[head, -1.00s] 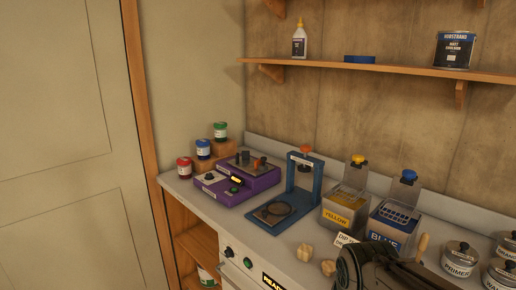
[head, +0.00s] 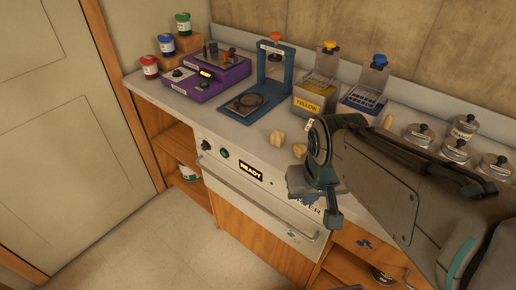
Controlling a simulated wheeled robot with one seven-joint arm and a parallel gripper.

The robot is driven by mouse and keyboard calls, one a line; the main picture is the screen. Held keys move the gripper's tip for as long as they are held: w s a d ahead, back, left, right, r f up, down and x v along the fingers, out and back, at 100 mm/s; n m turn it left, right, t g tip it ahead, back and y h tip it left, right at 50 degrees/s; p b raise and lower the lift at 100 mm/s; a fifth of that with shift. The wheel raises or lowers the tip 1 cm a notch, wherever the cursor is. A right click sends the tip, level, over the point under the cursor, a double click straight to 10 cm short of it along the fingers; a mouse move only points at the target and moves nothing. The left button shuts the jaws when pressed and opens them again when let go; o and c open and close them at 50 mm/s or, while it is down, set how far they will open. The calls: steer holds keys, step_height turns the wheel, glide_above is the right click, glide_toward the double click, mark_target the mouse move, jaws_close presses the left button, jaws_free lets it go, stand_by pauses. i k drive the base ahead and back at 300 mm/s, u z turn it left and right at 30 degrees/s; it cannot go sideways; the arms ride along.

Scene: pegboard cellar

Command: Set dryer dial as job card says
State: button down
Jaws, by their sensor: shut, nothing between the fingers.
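The dryer (head: 222,168) is built in under the counter, with a pale front panel and a long handle bar. A dark dial (head: 206,145) sits at the panel's left end, its setting too small to read. Beside it are a green button (head: 225,153) and a display (head: 251,172) reading READY. My gripper (head: 333,217) is shut and empty, pointing down in front of the dryer's right end, well right of the dial and apart from it. My arm hides part of the dryer's name. I can make out no job card.
On the counter stand a purple device (head: 208,82), a blue stand (head: 262,95), yellow (head: 313,95) and blue (head: 360,103) bins, and several lidded tins (head: 455,148). Two small pale lumps (head: 277,138) lie near the front edge. The floor (head: 150,240) at left is clear.

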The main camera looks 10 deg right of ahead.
mark_target(205, 146)
steer(key=z, duration=0.45)
steer(key=k, duration=0.4)
steer(key=u, duration=1.75)
steer(key=i, duration=0.6)
steer(key=z, duration=0.7)
steer(key=i, duration=0.7)
steer(key=z, duration=0.85)
